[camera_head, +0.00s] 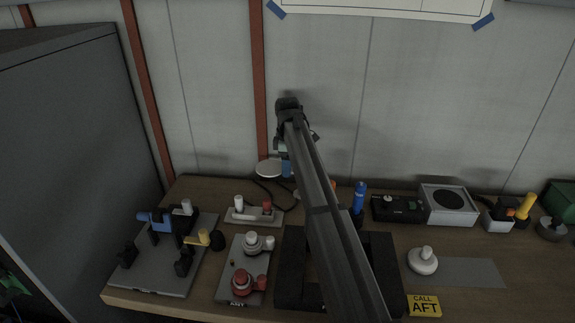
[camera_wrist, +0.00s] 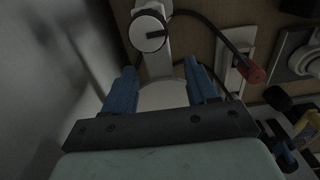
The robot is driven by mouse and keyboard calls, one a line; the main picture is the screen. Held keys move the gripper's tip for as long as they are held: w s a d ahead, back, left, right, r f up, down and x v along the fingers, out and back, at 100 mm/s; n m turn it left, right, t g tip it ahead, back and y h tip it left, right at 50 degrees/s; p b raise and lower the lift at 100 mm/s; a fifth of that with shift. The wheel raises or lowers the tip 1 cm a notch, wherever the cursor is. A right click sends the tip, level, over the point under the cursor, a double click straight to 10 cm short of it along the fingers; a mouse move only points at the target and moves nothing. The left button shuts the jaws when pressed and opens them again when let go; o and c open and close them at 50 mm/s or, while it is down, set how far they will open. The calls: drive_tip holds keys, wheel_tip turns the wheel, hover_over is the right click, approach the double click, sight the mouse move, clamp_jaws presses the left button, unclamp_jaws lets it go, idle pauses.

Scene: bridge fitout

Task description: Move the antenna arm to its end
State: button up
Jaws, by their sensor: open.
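A grey plate marked ANT (camera_head: 231,284) lies at the front of the bench, left of centre. It carries a white round knob with a short side arm (camera_head: 254,244) and a red round knob with a side arm (camera_head: 243,282). I cannot tell which is the antenna arm. Part of a plate with white round fittings shows at the right edge of the wrist view (camera_wrist: 298,52). My gripper (camera_head: 285,170) is high at the back of the bench, behind and apart from the ANT plate. Its blue fingers are apart and empty in the wrist view (camera_wrist: 161,88).
A white disc-topped stand (camera_head: 268,169) is beside my gripper and beyond its fingers in the wrist view (camera_wrist: 150,33). A grey fixture (camera_head: 155,277) is left. A black frame (camera_head: 290,270) is right.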

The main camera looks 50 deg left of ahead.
clamp_jaws()
idle(0.6)
